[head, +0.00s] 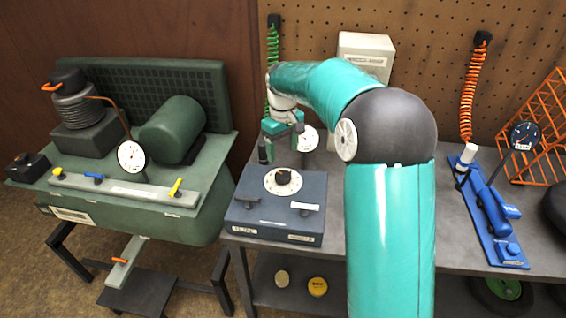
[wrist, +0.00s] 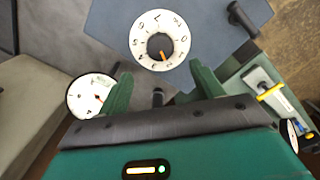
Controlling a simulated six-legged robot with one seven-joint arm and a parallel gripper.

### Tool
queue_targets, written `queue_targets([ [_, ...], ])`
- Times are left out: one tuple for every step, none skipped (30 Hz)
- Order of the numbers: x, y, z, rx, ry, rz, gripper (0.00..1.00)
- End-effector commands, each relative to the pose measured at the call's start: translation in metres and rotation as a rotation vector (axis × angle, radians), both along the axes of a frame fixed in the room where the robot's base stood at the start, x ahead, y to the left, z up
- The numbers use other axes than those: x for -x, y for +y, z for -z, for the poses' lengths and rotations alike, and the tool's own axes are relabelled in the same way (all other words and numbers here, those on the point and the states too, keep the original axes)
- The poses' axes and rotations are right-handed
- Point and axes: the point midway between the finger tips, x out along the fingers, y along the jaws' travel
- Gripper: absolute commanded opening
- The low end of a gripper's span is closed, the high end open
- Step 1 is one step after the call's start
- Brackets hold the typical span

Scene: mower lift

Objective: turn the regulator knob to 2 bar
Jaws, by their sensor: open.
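The regulator is a blue-grey box (head: 270,215) on the bench in the head view. Its black knob (head: 283,176) sits at the centre of a round white dial. In the wrist view the knob (wrist: 160,46) has an orange pointer aimed at the dial's lower edge, towards my gripper; I cannot read its number surely. A white round gauge (wrist: 91,95) stands beside the left finger in the wrist view; its reading is unclear. My gripper (wrist: 160,84) is open and empty, its fingers apart from the knob. In the head view it hangs behind the dial.
A green compressor (head: 140,215) with its own gauge (head: 131,155) stands at the left. A pale box (head: 365,60) is behind my arm. A blue tool with a dark gauge (head: 525,135) and an orange rack (head: 540,130) are at the right.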

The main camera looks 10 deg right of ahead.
Motion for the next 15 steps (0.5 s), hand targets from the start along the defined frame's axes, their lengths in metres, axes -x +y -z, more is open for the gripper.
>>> queue_targets([
  [-0.001, 0.000, -0.012, 0.001, -0.005, 0.000, 0.66],
  [-0.001, 0.000, -0.017, 0.000, -0.004, 0.000, 0.66],
  [-0.001, 0.000, -0.024, 0.000, -0.004, 0.000, 0.66],
  [-0.001, 0.000, -0.028, 0.000, -0.004, 0.000, 0.66],
  [0.000, 0.000, -0.032, 0.001, -0.003, 0.000, 0.66],
  [-0.001, 0.000, -0.037, 0.001, -0.003, 0.000, 0.66],
  [0.000, 0.000, -0.039, 0.001, -0.003, 0.000, 0.66],
  [0.000, 0.000, -0.042, 0.000, -0.001, 0.000, 0.66],
  [0.000, 0.000, -0.044, 0.000, -0.001, 0.000, 0.66],
  [0.000, 0.000, -0.045, 0.000, -0.001, 0.000, 0.66],
  [0.000, 0.000, -0.046, 0.000, -0.001, 0.000, 0.66],
  [0.000, 0.000, -0.046, 0.000, -0.001, 0.000, 0.66],
  [0.000, 0.000, -0.046, 0.001, 0.000, 0.000, 0.66],
  [0.000, 0.000, -0.046, 0.001, 0.000, 0.000, 0.66],
  [0.000, 0.000, -0.046, 0.001, 0.000, 0.000, 0.66],
])
